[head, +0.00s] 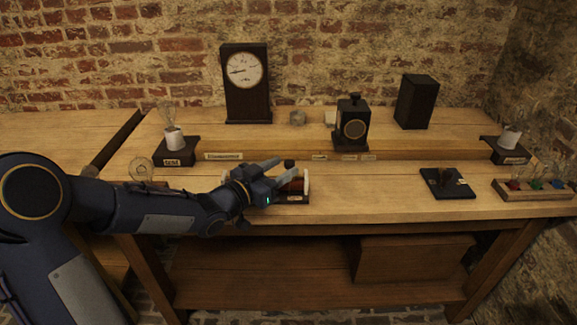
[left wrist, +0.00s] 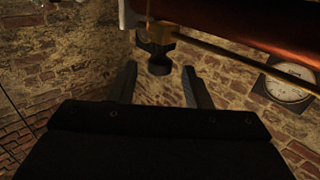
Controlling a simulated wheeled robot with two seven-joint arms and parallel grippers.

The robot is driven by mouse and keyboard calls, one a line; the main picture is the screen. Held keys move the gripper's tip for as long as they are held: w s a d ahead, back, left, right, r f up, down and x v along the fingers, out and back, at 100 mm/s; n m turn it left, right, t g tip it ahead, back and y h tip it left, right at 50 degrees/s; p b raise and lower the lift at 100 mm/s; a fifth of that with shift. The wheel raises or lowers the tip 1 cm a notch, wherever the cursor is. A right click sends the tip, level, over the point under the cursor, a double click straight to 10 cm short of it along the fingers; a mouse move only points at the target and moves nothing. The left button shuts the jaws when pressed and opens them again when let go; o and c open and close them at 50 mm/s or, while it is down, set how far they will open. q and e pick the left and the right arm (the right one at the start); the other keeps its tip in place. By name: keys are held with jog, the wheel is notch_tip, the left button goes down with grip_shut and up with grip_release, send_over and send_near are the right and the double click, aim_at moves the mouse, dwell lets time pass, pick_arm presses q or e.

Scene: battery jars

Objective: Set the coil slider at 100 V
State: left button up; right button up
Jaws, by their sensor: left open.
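The coil (head: 296,187) is a red-brown cylinder with pale ends on a dark base near the bench's front edge. In the left wrist view the coil (left wrist: 250,20) fills the upper right, with a brass rod (left wrist: 240,57) along it. The slider's dark knob (left wrist: 158,65) hangs from a brass block and appears between the fingertips. My left gripper (head: 287,170) is open over the coil's left part, hiding much of it. In the left wrist view the open gripper (left wrist: 163,78) shows a gap on both sides of the knob. Contact is not visible.
A dial meter (head: 244,72) stands at the back; its numbers are too small to read. A dark lamp-like box (head: 352,125) and a dark block (head: 416,102) stand right of it. Bulbs stand at both sides. A black switch base (head: 447,183) lies right of the coil, with clear bench between.

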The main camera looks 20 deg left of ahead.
aim_at(286, 165)
pick_arm(q)
jog(key=shift+x, duration=1.7)
jog(key=shift+c, duration=0.2)
grip_shut()
